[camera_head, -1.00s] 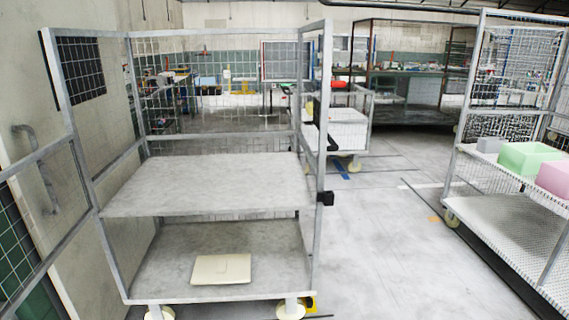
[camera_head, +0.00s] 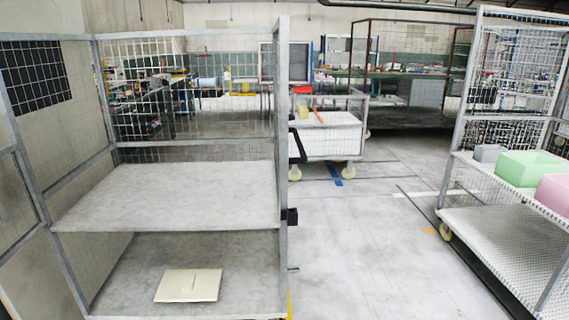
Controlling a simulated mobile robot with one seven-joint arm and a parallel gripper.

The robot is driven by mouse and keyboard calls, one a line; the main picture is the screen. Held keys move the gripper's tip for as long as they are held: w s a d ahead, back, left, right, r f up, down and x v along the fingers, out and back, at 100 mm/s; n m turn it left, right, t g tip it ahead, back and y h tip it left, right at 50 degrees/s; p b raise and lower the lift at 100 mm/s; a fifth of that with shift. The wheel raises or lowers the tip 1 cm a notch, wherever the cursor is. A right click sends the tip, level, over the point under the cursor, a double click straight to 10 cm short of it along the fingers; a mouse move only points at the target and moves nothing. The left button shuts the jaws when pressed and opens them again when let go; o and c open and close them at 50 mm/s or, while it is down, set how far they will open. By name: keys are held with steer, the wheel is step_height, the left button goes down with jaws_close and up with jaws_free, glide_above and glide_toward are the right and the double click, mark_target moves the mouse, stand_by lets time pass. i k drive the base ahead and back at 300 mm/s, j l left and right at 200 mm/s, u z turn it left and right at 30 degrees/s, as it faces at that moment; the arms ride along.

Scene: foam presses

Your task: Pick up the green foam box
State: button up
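The green foam box (camera_head: 528,169) stands on the upper shelf of the metal rack cart (camera_head: 461,218) at the right of the head view. A grey block (camera_head: 488,153) sits to its left and a pink box (camera_head: 555,193) to its right, partly cut off by the picture edge. My gripper is not in view.
A wheeled cage cart with two grey shelves (camera_head: 165,195) fills the left; a flat cream panel (camera_head: 188,285) lies on its lower shelf. A white bin cart (camera_head: 330,140) stands farther back. The floor (camera_head: 365,255) between the two shelf carts is clear.

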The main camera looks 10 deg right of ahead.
mark_target(522, 170)
steer(key=i+l, duration=0.1)
steer(key=l, duration=0.35)
steer(key=i+l+u, duration=0.1)
steer(key=l, duration=0.3)
steer(key=i+l+u, duration=0.1)
steer(key=l, duration=0.35)
steer(key=i+l, duration=0.15)
steer(key=l, duration=0.3)
steer(key=i+l+u, duration=0.1)
steer(key=l, duration=0.35)
steer(key=z, duration=1.7)
steer(key=i+j+z, duration=0.45)
steer(key=i+j, duration=0.75)
steer(key=i, duration=0.15)
